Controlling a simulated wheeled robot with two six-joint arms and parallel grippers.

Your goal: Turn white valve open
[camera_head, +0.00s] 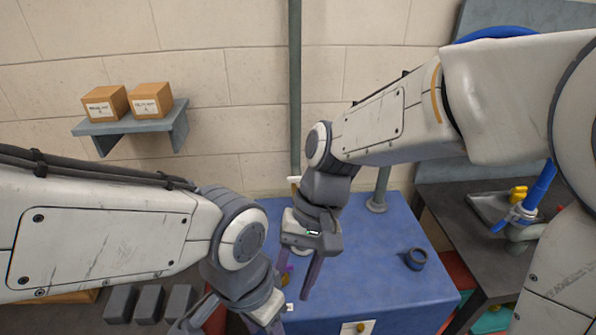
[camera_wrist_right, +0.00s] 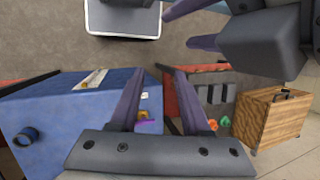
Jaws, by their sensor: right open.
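A small white piece (camera_head: 294,180) shows on the green vertical pipe (camera_head: 295,90), just behind my right wrist in the head view. I cannot tell whether it is the white valve's handle, as my right arm hides most of what is around it. A pale strip (camera_wrist_right: 91,79) lies on the blue cabinet top in the right wrist view. My right gripper (camera_head: 296,283) is open and empty, pointing down by the blue cabinet's left side. My left gripper (camera_head: 235,322) is at the bottom edge, fingers apart; its fingers also show in the right wrist view (camera_wrist_right: 182,28).
The blue cabinet (camera_head: 380,265) carries a dark ring (camera_head: 415,258). A dark bench (camera_head: 470,225) at the right holds a blue-handled fitting (camera_head: 525,210) and a yellow part (camera_head: 518,193). Two boxes (camera_head: 150,98) sit on a wall shelf. A wooden crate (camera_wrist_right: 270,122) shows in the wrist view.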

